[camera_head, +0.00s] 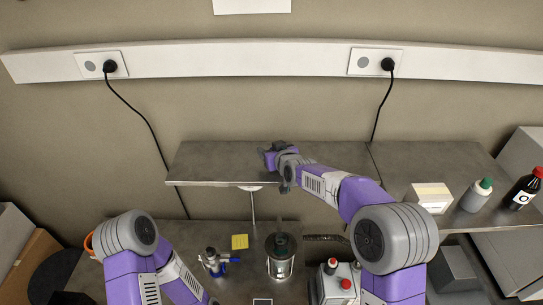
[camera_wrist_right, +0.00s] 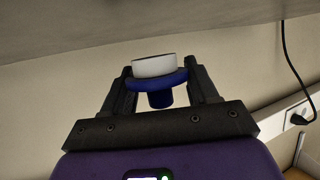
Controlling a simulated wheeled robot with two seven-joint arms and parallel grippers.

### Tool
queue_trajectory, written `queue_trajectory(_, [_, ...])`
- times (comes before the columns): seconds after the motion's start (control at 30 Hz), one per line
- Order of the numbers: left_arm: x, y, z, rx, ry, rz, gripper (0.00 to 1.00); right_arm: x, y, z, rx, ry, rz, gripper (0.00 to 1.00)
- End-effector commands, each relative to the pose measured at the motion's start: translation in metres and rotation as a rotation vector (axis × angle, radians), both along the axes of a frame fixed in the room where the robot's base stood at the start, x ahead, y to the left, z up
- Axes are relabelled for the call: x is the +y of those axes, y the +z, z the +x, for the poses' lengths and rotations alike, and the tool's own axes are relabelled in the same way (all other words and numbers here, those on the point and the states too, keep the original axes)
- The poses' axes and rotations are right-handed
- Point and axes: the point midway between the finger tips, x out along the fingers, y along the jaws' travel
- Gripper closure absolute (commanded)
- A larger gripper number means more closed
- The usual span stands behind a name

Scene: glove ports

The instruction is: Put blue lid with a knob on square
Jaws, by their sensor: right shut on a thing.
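My right gripper (camera_head: 272,156) reaches over the left part of the raised grey shelf (camera_head: 215,162). In the right wrist view, its two fingers (camera_wrist_right: 158,88) are shut on the blue lid (camera_wrist_right: 157,83). The lid has a blue knob on one side and a round white part on the other, which faces the shelf surface. The lid is apart from the shelf in that view. A yellow square (camera_head: 240,241) lies flat on the lower bench. A small pale-edged dark square (camera_head: 262,301) shows at the bottom edge. My left gripper is out of view.
On the shelf at right are a white box (camera_head: 429,197), a green-capped bottle (camera_head: 476,196) and a dark red-capped bottle (camera_head: 523,189).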

Motion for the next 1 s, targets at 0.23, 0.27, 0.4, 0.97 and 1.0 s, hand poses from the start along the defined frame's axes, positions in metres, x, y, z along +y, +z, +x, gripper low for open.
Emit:
queue_trajectory(0.23, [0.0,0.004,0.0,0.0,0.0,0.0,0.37,0.0,-0.027,0.0,0.001,0.001,0.0,0.7])
queue_trajectory(0.27, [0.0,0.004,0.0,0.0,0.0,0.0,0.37,0.0,-0.028,0.0,0.001,0.001,0.0,0.7])
queue_trajectory(0.4, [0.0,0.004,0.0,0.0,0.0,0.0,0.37,0.0,-0.028,0.0,0.001,0.0,0.0,0.7])
queue_trajectory(0.97, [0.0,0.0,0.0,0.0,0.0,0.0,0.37,0.0,-0.03,0.0,0.001,0.0,0.0,0.16])
queue_trajectory(1.0, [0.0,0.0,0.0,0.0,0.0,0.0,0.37,0.0,-0.03,0.0,0.001,0.0,0.0,0.16])
